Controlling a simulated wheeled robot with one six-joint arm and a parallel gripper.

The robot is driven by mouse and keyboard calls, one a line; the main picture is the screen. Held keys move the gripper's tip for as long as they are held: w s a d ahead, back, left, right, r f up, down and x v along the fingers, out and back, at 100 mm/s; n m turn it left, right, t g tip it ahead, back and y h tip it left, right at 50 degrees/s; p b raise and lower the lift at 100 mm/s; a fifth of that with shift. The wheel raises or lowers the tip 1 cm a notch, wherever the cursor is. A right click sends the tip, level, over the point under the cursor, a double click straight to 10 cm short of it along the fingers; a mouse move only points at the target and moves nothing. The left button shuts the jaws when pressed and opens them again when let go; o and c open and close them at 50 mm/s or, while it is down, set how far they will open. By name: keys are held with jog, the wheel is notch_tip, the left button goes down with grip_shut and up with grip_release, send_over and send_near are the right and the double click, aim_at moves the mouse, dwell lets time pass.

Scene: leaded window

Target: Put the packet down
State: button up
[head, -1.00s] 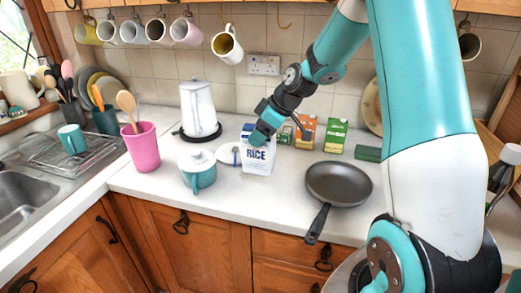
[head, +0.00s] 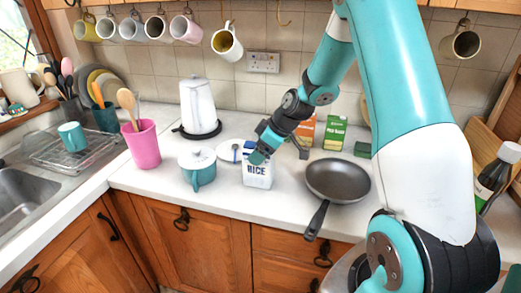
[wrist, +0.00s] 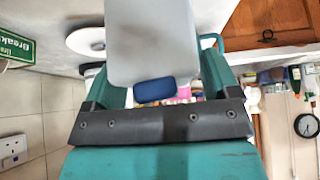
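The white rice packet (head: 258,176) with blue lettering is upright at the front middle of the white counter (head: 225,206). I cannot tell whether its base touches the counter or hangs just above it. My gripper (head: 259,157) reaches down to its upper part from behind and right, hiding some of its top. In the wrist view the packet (wrist: 155,45) is a pale block between my two teal fingers (wrist: 158,88), one on each side, with a dark blue piece at its near end. The fingers appear shut on it.
A teal lidded pot (head: 198,170) and a white plate (head: 229,151) stand left of the packet. A frying pan (head: 338,180) is close on the right, its handle toward the front edge. A kettle (head: 199,108) and cartons (head: 334,133) stand behind. Some bare counter lies in front.

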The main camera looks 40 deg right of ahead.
jog(key=shift+o, duration=0.5)
jog(key=shift+r, duration=0.15)
jog(key=shift+d+r, duration=0.1)
jog(key=shift+r, duration=0.1)
jog(key=b+v, duration=0.2)
jog(key=v, duration=0.9)
jog(key=s+a+r+g, duration=0.15)
jog(key=s+a, duration=0.25)
jog(key=a, duration=0.6)
jog(key=s+a+r+g, duration=0.1)
jog(key=s+a+r, duration=0.3)
jog(key=a, duration=0.6)
jog(key=s+a+g, duration=0.1)
jog(key=s+a, duration=0.3)
jog(key=s, duration=0.3)
jog(key=s+a+f+g, duration=0.1)
jog(key=s+a, duration=0.3)
jog(key=s, duration=0.4)
jog(key=shift+s+f+m+g, duration=0.15)
jog(key=shift+s+m+g, duration=0.1)
jog(key=shift+m+g, duration=0.1)
